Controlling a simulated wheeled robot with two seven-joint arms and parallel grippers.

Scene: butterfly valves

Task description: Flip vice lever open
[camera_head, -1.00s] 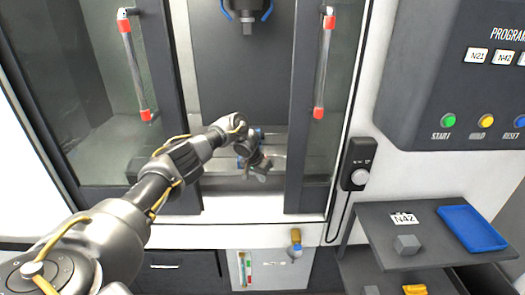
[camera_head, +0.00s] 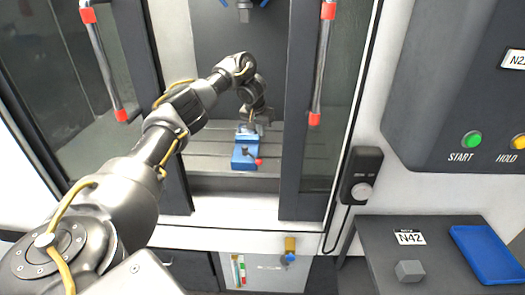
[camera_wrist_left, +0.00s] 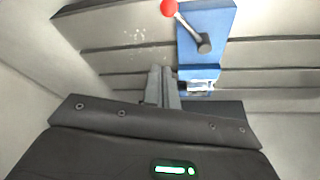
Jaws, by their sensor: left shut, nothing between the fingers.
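The blue vice (camera_head: 243,155) stands on the slotted bed inside the machine, between the two open doors. Its lever has a red knob (camera_head: 258,162) at the front right in the head view. My left gripper (camera_head: 255,125) is over the far end of the vice. In the left wrist view its fingers (camera_wrist_left: 163,74) are shut and empty, beside the vice jaws and apart from the lever. My right gripper is out of view.
The doors with red-ended handles (camera_head: 322,60) flank the opening. The spindle (camera_head: 244,10) hangs above the vice. A control panel (camera_head: 455,90) and a shelf with a grey block (camera_head: 409,270) and blue tray (camera_head: 488,254) are at the right. The slotted bed (camera_head: 290,150) is clear around the vice.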

